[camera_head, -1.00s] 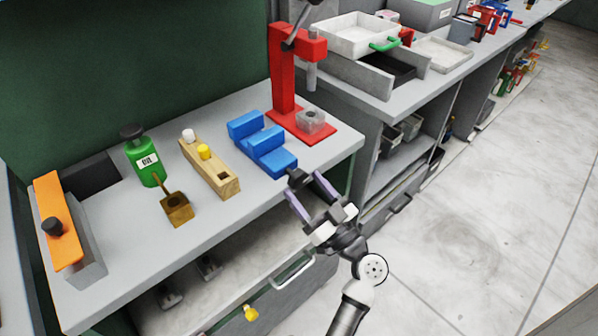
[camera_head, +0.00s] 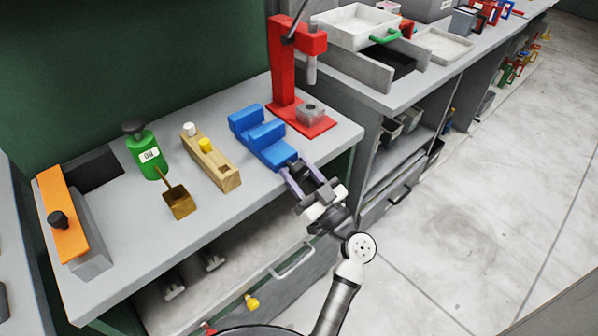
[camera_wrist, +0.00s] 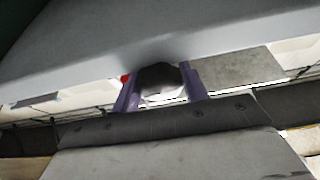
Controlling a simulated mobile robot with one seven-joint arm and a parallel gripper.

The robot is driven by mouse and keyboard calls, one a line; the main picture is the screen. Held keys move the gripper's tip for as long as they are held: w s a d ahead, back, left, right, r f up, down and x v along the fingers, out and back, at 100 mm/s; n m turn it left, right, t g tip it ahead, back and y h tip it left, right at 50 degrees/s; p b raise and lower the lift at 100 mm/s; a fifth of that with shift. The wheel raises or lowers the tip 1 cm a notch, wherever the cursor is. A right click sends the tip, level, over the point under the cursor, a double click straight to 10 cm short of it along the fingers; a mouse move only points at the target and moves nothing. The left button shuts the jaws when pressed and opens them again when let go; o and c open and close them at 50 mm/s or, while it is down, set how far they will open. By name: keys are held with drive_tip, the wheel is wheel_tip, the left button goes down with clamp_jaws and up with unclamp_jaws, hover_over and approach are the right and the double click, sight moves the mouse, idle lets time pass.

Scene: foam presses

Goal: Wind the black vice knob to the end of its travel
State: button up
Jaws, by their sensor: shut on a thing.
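The blue vice (camera_head: 262,140) sits on the grey bench near its front right edge. Its black knob (camera_head: 297,165) is at the vice's front end, facing the bench edge. My gripper (camera_head: 299,172) has its two purple fingers on either side of the knob and is shut on it. In the wrist view, the dark rounded knob (camera_wrist: 160,77) shows between the two fingers. The fingers partly hide the knob in the head view.
A red press (camera_head: 286,90) stands behind the vice. A wooden block (camera_head: 212,163), a green oil bottle (camera_head: 146,152) and a brass box (camera_head: 179,203) stand to the left. A drawer handle (camera_head: 293,262) juts out below the bench.

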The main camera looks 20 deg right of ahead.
drive_tip(key=shift+a+f+m+b, duration=0.1)
drive_tip(key=shift+m+b, duration=0.2)
drive_tip(key=shift+m, duration=0.4)
drive_tip(key=shift+m+h, duration=0.5)
drive_tip(key=o, duration=1)
drive_tip(key=b+v, duration=0.5)
drive_tip(key=v, duration=0.9)
drive_tip(key=shift+w, duration=0.1)
